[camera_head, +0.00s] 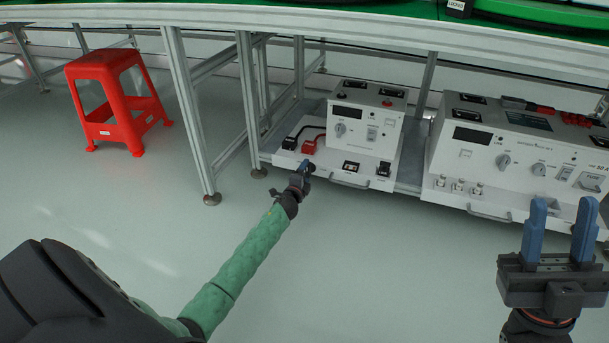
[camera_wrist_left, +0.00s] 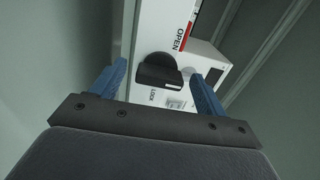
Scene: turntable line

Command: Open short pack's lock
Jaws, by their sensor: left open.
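The short pack (camera_head: 358,128) is the smaller white box on the low shelf under the line. My left gripper (camera_head: 306,168) is at the left front of its base; its fingers are small and partly hidden in the head view. In the left wrist view, the black lock knob (camera_wrist_left: 157,72) lies between the open blue fingers, with visible gaps at its sides. An OPEN label with a red bar is above the knob and a LOCK label below it. Whether the knob is turned to either label I cannot tell. My right gripper (camera_head: 560,208) is open and empty at the lower right.
The longer white pack (camera_head: 510,150) stands to the right on the same shelf. Black and red plugs (camera_head: 309,147) lie on the short pack's left side. A red stool (camera_head: 115,100) stands at the far left. Metal legs (camera_head: 190,120) frame the shelf; the floor in front is clear.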

